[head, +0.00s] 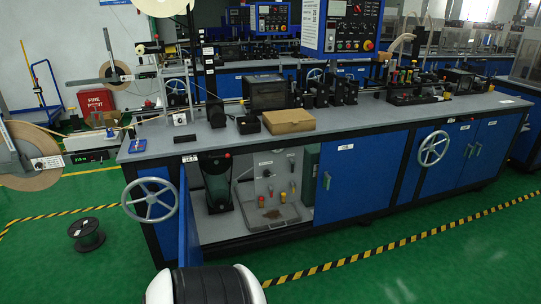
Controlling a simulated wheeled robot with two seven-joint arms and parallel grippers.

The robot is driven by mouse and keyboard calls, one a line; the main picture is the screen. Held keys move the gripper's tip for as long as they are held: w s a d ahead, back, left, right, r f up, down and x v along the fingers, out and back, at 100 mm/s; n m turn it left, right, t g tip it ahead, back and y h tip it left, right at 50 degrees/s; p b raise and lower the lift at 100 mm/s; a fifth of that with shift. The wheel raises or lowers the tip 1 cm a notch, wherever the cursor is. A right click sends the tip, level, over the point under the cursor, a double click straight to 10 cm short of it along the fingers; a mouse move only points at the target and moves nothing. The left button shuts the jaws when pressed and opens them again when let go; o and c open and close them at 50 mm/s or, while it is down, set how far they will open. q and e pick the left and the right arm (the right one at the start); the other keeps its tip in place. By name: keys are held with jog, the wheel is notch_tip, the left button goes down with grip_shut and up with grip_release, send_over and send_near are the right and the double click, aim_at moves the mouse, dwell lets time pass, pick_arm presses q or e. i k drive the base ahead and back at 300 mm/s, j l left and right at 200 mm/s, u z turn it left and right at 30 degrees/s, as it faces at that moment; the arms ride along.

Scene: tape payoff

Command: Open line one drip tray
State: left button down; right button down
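A light grey drip tray (287,222) sits low inside the open cabinet bay under the bench. A dark brown patch (270,214) shows in it. A grey panel (264,170) with small red and yellow fittings stands upright at the back of the tray. The bay's left blue door (189,225) is swung outward and seen nearly edge-on. Neither of my grippers is in view.
A dark green motor-like unit (217,181) stands left of the tray. A blue door (352,175) covers the bay's right side. Handwheels (150,200) (433,149) stick out in front. A black spool (87,234) lies on the green floor. A cardboard box (288,121) sits on the bench.

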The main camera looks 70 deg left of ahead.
aim_at(272, 218)
jog(key=i+j+u, duration=0.15)
jog(key=i+u, duration=0.3)
jog(key=i+j+u, duration=0.1)
jog(key=i+u, duration=0.15)
jog(key=u, duration=0.15)
jog(key=i+u, duration=0.3)
jog(key=u, duration=0.15)
jog(key=i+l+u, duration=0.25)
jog(key=u, duration=0.15)
jog(key=i+j+u, duration=0.1)
jog(key=i+u, duration=0.25)
jog(key=i, duration=0.15)
jog(key=i+u, duration=0.3)
jog(key=i, duration=0.2)
